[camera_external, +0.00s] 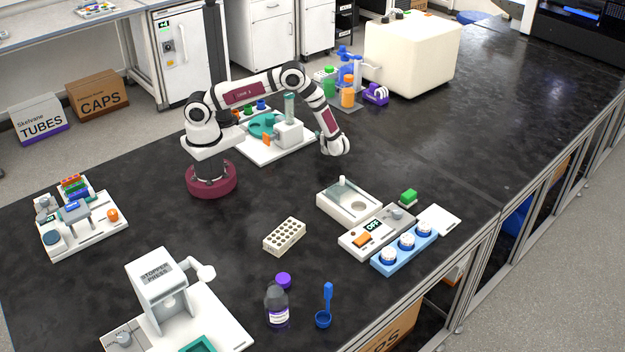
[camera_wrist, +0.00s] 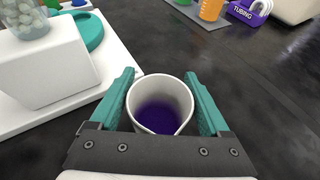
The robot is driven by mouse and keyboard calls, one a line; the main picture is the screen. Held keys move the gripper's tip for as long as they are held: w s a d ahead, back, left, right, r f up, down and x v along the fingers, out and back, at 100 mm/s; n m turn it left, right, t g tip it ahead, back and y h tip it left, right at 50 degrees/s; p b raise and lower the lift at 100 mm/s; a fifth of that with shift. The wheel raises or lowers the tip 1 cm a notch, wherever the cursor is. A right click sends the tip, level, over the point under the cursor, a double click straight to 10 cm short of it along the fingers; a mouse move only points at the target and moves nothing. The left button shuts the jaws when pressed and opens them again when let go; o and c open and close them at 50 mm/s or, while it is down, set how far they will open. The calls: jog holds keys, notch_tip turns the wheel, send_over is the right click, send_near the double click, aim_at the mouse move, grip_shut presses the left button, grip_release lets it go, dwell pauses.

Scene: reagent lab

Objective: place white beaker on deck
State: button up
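The white beaker (camera_wrist: 160,92) holds dark purple liquid and sits upright between the teal fingers of my gripper (camera_wrist: 162,100) in the wrist view. The fingers press close on both sides of its wall, so my gripper is shut on it. In the external view my gripper (camera_external: 334,146) is at the end of the outstretched arm, over the black bench right of the white teal-topped station. The beaker is small and hard to separate from the wrist there. Its height above the bench is unclear. I cannot tell which surface is the deck.
The white station (camera_external: 262,154) stands left of my gripper. A shallow white box (camera_external: 347,212), a device reading OFF (camera_external: 361,243) and a blue rack (camera_external: 385,268) stand to the front right. Coloured bottles (camera_external: 348,98) stand behind. The bench at right is clear.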

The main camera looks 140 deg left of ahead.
jog(key=shift+o, duration=1.1)
jog(key=shift+r, duration=0.15)
jog(key=w+d+r+t, duration=0.2)
jog(key=w+d+r, duration=1)
jog(key=d+r, duration=0.15)
jog(key=s+d+r+t+h, duration=0.1)
jog(key=s+d+t, duration=0.2)
jog(key=d, duration=0.6)
jog(key=s+d+r+t+h, duration=0.2)
jog(key=s+d+t, duration=0.1)
jog(key=d, duration=0.6)
jog(key=s+d+r+n+t+h, duration=0.1)
jog(key=s+d+r+t+h, duration=0.1)
jog(key=d, duration=0.7)
jog(key=shift+s+r+t, duration=0.15)
jog(key=shift+s+t, duration=0.25)
jog(key=shift+t, duration=0.1)
